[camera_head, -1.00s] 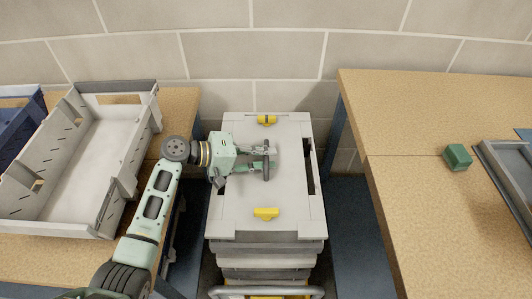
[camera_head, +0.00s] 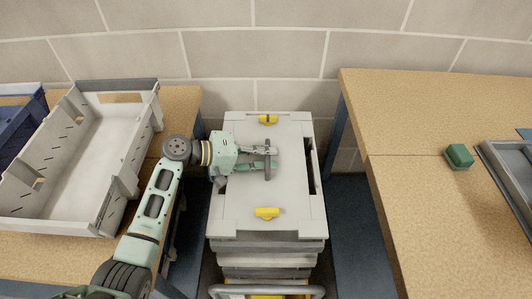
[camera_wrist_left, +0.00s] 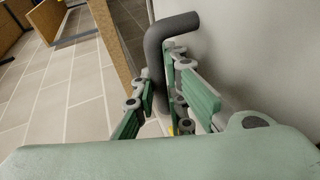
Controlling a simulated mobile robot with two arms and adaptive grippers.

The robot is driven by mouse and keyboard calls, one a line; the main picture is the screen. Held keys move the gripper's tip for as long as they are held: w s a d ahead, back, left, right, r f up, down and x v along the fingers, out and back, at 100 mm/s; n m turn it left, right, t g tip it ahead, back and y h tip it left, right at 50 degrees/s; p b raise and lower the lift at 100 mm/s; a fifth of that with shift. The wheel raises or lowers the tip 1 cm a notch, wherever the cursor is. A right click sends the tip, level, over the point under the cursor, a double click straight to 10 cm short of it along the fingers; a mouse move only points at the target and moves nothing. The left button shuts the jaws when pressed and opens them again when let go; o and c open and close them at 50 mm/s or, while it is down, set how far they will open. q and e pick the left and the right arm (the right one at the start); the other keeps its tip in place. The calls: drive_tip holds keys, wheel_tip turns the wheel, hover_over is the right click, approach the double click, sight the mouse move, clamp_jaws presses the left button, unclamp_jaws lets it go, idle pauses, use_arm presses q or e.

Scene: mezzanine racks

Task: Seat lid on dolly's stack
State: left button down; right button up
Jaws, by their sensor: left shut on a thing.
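The pale grey lid (camera_head: 245,198), with a yellow clip near its far edge and another near its near edge, lies over the top of a stack of grey crates (camera_head: 268,262). The stack stands on a dolly, whose grey bar (camera_head: 266,290) shows at the bottom. My left gripper (camera_head: 268,160) reaches in from the left and is shut on the lid's dark handle (camera_wrist_left: 170,32). Its green fingers (camera_wrist_left: 160,100) sit around the handle in the left wrist view. I cannot tell whether the lid is fully down on the top crate. My right gripper is out of view.
A wooden table on the left holds a grey open crate (camera_head: 150,112) and a blue one (camera_head: 18,125). A wooden table (camera_head: 420,140) on the right holds a green block (camera_head: 459,156) and a grey tray (camera_head: 500,175). A block wall stands close behind the stack.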

sight(248, 156)
use_arm(q)
drive_tip(key=shift+f+b, duration=0.35)
drive_tip(key=shift+f, duration=0.05)
drive_tip(key=c, duration=2.1)
unclamp_jaws()
drive_tip(key=shift+s+a+r+p, duration=0.2)
drive_tip(key=shift+a+p, duration=0.2)
drive_tip(key=shift+a, duration=0.15)
drive_tip(key=shift+p+v, duration=0.8)
drive_tip(key=shift+v, duration=1.25)
drive_tip(key=shift+p+v, duration=0.8)
drive_tip(key=shift+v, duration=2.05)
